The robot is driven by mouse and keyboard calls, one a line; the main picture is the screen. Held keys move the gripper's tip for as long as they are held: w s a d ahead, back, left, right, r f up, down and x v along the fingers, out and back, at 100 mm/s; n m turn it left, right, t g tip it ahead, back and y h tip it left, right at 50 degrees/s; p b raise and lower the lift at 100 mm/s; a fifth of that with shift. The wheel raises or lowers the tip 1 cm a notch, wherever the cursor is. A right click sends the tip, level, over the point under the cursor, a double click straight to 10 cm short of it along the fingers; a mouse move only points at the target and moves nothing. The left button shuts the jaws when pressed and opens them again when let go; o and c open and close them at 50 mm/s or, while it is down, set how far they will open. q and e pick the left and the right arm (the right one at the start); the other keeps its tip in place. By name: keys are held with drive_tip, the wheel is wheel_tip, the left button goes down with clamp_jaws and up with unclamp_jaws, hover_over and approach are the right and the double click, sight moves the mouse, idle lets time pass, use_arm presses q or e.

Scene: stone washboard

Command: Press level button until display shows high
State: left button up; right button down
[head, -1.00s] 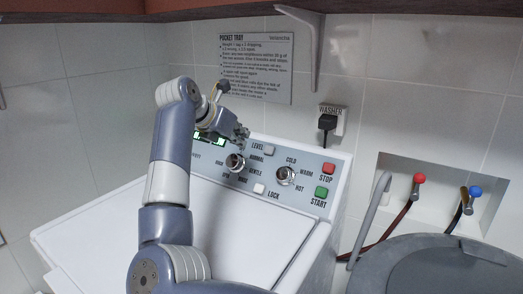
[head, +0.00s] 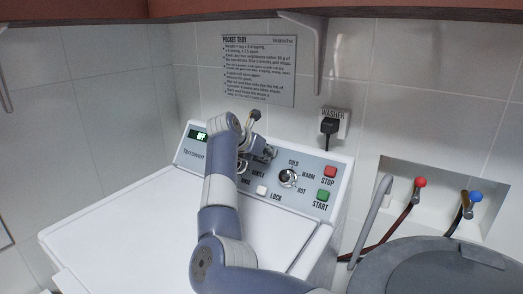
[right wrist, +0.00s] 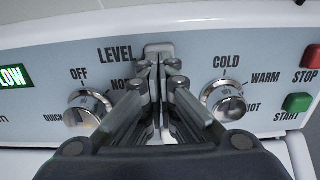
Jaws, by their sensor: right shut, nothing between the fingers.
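The washer panel (head: 325,170) carries a small display (head: 200,135) at its left end. In the right wrist view the display (right wrist: 14,76) reads LOW in green. The grey level button (right wrist: 158,49) sits right of the word LEVEL. My right gripper (right wrist: 160,64) is shut and empty, its fingertips overlapping the button's lower part; I cannot tell whether they touch it. In the head view the right gripper (head: 270,152) hides the level button. My left gripper is not in view.
Two knobs flank the gripper in the wrist view, the cycle knob (right wrist: 88,107) and the temperature knob (right wrist: 224,100). A red STOP button (head: 330,172), a green START button (head: 323,196) and a white LOCK button (head: 262,190) are close by. A grey lid (head: 430,265) is at lower right.

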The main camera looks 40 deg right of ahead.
drive_tip(key=shift+f, duration=0.1)
drive_tip(key=shift+d+f+b, duration=0.25)
drive_tip(key=shift+b, duration=0.1)
drive_tip(key=shift+w+d+f, duration=0.2)
drive_tip(key=shift+d, duration=0.2)
drive_tip(key=shift+a+r, duration=0.1)
